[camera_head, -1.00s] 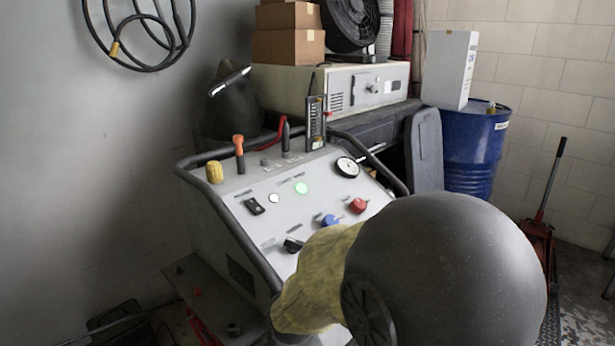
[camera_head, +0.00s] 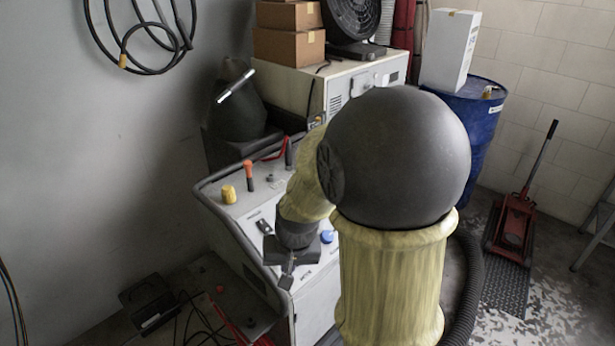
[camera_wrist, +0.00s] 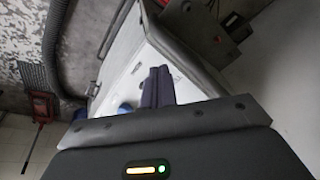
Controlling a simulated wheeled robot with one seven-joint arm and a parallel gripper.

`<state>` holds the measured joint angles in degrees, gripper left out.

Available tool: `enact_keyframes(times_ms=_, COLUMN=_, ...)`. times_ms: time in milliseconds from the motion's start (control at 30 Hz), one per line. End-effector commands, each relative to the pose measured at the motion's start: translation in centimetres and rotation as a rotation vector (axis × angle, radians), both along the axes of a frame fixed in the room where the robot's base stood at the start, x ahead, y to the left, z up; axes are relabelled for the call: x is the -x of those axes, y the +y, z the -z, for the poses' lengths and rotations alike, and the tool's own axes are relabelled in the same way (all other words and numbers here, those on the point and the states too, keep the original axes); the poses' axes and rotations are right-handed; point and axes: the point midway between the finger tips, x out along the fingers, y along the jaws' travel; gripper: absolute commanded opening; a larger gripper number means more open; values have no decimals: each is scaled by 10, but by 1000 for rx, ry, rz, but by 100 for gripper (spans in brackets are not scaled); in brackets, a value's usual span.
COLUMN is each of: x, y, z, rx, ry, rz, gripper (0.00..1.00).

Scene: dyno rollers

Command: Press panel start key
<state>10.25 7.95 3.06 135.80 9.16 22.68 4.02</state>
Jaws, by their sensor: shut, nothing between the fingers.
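The control panel (camera_head: 243,208) is a sloped pale console with a dark tubular rail, left of centre in the head view. A black rocker switch (camera_head: 264,226) and a blue knob (camera_head: 327,237) show on its face. My gripper (camera_head: 288,281) is over the panel's lower front part, pointing down. In the wrist view my gripper (camera_wrist: 158,70) has its two dark fingers together and empty, in front of the white panel face (camera_wrist: 122,68). The blue knob (camera_wrist: 125,107) shows beside the fingers. My arm hides the middle and upper right of the panel, including its lit green button. I cannot tell whether the fingertips touch the panel.
A yellow knob (camera_head: 229,194) and an orange-handled lever (camera_head: 249,172) stand on the panel's top ledge. A blue drum (camera_head: 480,115) and a red floor jack (camera_head: 513,226) are at right. Cables and a black box (camera_head: 147,300) lie at lower left.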

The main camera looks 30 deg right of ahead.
Motion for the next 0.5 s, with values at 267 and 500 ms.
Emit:
enact_keyframes(times_ms=267, x=-93, y=-90, z=-82, rx=-237, ry=-51, rz=499, gripper=0)
enact_keyframes(times_ms=500, x=-136, y=-159, z=-114, rx=-413, ry=-108, rz=783, gripper=0)
